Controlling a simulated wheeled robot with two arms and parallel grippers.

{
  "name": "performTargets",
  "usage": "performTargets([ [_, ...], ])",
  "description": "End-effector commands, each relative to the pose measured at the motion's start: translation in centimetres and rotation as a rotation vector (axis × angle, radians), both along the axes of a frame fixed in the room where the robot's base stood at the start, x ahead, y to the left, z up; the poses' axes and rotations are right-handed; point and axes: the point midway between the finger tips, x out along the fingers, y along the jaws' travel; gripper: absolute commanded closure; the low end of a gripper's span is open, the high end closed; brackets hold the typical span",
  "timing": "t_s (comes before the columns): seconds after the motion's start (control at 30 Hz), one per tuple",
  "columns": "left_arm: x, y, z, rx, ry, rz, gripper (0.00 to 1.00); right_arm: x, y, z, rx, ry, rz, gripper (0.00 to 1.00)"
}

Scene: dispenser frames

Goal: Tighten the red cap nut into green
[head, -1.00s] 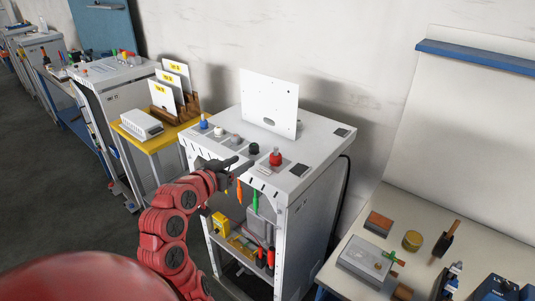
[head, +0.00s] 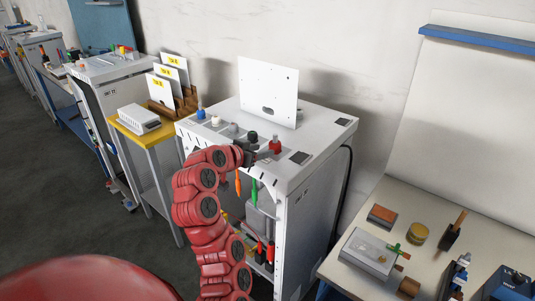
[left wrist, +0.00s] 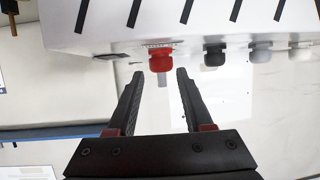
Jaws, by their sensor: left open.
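In the left wrist view the red cap nut (left wrist: 160,62) shows with a grey threaded stub, between and just beyond my fingertips. My left gripper (head: 262,153) is open, its fingers pointing at the red cap nut from the left; the left wrist view shows the two open fingers (left wrist: 160,76) on either side of the stub. I cannot tell whether they touch it. A dark cap (head: 252,136) sits beside the red one. My right gripper is out of view.
A white panel (head: 268,90) stands upright behind the caps. Grey (head: 233,127), white and blue caps lie to the left. Orange (head: 238,183) and green handles (head: 254,190) hang at the cabinet front. A workbench (head: 330,268) with tools stands at right.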

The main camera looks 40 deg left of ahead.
Motion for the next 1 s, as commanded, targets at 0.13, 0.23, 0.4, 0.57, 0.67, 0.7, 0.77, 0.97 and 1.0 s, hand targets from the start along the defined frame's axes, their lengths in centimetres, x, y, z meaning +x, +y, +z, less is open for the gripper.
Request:
performTargets([
  [0.13,2.2,0.0,-0.5,-0.003,0.002,0.000,0.49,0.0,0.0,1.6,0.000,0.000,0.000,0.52],
  [0.23,3.1,0.0,-0.9,-0.001,0.001,0.000,0.49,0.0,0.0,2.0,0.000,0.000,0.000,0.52],
  [0.4,3.8,0.1,-1.4,-0.001,-0.002,0.003,0.49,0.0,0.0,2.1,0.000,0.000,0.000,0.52],
  [0.57,3.9,0.1,-1.4,-0.001,-0.003,0.003,0.49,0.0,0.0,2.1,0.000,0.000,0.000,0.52],
  [0.67,3.9,0.1,-1.4,-0.001,-0.003,0.003,0.49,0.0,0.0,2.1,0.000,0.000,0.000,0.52],
  [0.7,3.9,0.1,-1.4,-0.001,-0.003,0.003,0.56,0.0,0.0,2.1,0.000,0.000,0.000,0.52],
  [0.77,3.9,0.1,-1.4,-0.001,-0.003,0.003,0.67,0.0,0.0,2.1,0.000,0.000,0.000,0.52],
  [0.97,3.9,0.1,-1.4,-0.001,-0.003,0.003,1.00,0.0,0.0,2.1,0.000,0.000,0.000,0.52],
  [1.0,3.9,0.1,-1.4,-0.001,-0.003,0.003,1.00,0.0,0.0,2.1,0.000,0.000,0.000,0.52],
])
